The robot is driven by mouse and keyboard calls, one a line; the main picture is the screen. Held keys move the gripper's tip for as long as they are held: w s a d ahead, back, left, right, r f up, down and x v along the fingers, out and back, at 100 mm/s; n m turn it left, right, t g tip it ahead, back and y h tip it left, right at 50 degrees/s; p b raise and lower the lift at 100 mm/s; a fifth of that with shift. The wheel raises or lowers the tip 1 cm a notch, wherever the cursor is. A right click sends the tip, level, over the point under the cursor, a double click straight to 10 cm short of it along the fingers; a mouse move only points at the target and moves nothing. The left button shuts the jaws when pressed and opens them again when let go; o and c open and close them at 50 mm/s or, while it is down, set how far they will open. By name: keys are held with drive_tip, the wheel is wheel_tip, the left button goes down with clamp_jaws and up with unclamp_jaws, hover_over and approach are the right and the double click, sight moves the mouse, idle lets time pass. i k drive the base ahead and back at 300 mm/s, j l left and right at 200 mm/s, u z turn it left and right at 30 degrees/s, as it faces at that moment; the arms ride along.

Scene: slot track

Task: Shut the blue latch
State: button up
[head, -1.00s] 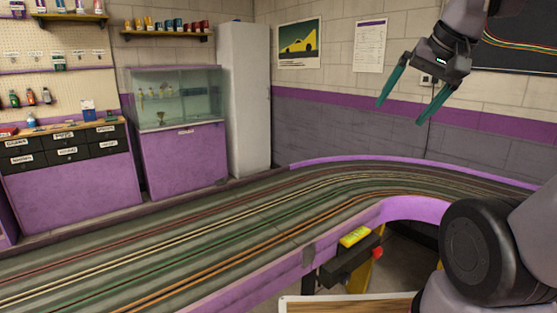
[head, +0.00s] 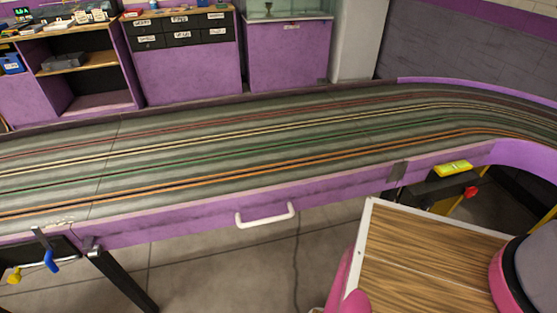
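A small blue latch handle (head: 51,261) shows at the lower left, on the near side of the purple track table (head: 200,222). It hangs at the lower end of a dark lever that slants down to the right, beside a black bracket under the table edge. Whether the latch is open or shut is too small to tell. My gripper is out of view.
A yellow knob (head: 14,276) sits left of the latch, and a dark table leg (head: 122,282) stands to its right. A white handle (head: 265,216) sticks out from the purple side. A white-edged wooden top (head: 430,255) fills the lower right. The floor between is mostly clear.

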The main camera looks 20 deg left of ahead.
sight(50, 248)
drive_tip(key=u, duration=2.95)
drive_tip(key=i+l+u, duration=0.1)
drive_tip(key=i, duration=0.55)
